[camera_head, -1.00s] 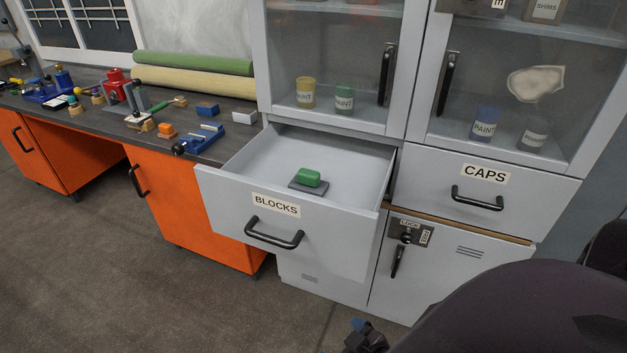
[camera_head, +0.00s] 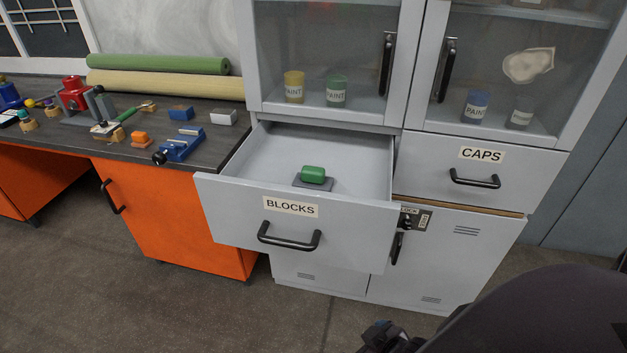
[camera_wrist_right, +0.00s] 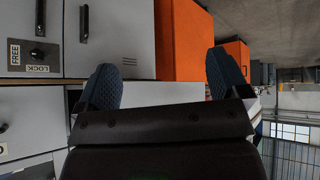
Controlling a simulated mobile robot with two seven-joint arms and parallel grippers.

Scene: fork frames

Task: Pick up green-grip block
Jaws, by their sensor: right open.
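The green-grip block has a green top (camera_head: 313,174) on a flat grey base (camera_head: 312,184). It lies in the open drawer labelled BLOCKS (camera_head: 222,205), towards the middle of its floor. My right gripper (camera_wrist_right: 165,80) is open and empty in the right wrist view, its two blue-padded fingers wide apart. In the head view part of my right gripper (camera_head: 378,338) shows at the bottom edge, below and in front of the drawer and away from the block. My left gripper is not in view.
The CAPS drawer (camera_head: 477,173) beside the open drawer is shut. Glass cabinet doors with paint cans (camera_head: 336,91) stand above. The workbench (camera_head: 60,150) on the left holds a blue clamp (camera_head: 182,146) and other tools. Floor in front is clear.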

